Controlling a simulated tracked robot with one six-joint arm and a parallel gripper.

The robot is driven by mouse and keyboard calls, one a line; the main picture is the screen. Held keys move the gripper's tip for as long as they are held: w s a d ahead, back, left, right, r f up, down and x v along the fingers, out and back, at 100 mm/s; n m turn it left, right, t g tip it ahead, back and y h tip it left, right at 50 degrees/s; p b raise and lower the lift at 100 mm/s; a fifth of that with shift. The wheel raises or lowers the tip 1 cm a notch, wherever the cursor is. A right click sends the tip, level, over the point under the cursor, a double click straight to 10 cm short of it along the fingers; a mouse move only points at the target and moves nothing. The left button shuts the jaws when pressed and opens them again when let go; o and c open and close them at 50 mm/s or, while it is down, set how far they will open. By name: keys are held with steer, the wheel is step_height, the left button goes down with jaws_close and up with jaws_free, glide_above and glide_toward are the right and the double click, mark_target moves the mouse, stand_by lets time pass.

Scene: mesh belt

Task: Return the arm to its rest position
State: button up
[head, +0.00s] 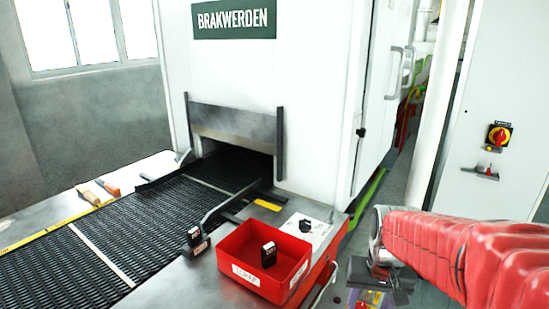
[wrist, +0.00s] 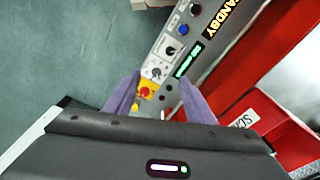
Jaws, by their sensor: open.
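My arm, in a red sleeve, reaches in from the right edge of the head view. My gripper (head: 372,290) hangs low at its end, to the right of the red bin. In the wrist view my gripper (wrist: 158,88) shows two purple fingers spread apart with nothing held between them. Beyond the fingers is a control panel (wrist: 172,50) with knobs, a lit STANDBY sign and a red button on yellow. I cannot tell the exact gap between the fingers and the panel.
A labelled red bin (head: 244,278) holds a small dark block (head: 268,255). A similar block (head: 196,241) stands beside the mesh belt (head: 120,232). A white oven housing (head: 280,90) is behind; a cabinet (head: 500,100) and pipe (head: 435,110) stand right. Floor (wrist: 70,50) shows clear left of the panel.

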steer(key=s+a+r+n+t, duration=0.2)
steer(key=s+a+r+t, duration=0.2)
steer(key=s+r, duration=0.5)
steer(key=shift+s+a, duration=0.65)
steer(key=shift+s, duration=0.75)
steer(key=shift+r, duration=0.1)
